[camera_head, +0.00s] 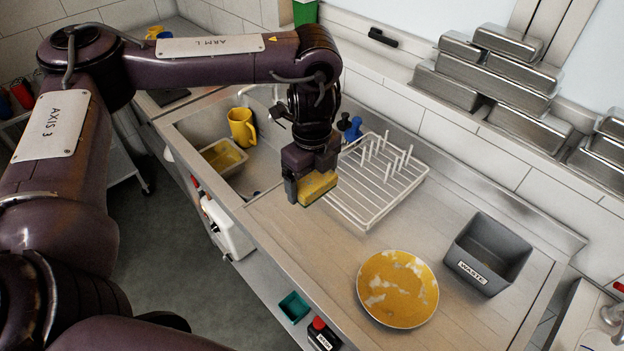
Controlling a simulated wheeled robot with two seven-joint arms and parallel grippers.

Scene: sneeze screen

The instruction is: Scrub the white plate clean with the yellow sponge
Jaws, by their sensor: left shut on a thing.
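The plate (398,289) lies on the steel counter at the lower right. Its face is mostly covered with a yellow-brown film, with a few white patches and a pale rim showing. My left gripper (306,184) is shut on the yellow sponge (318,188), which has a dark layer along its lower edge. The gripper holds the sponge near the counter's front edge, left of the plate and apart from it. I cannot tell how high above the counter the sponge is. My right gripper is not in view.
A white wire rack (378,190) stands behind the sponge. A grey bin marked WASTE (489,252) is right of the plate. A sink with a yellow mug (242,127) and a tray (222,158) is at left. Bare counter (300,250) lies between sponge and plate.

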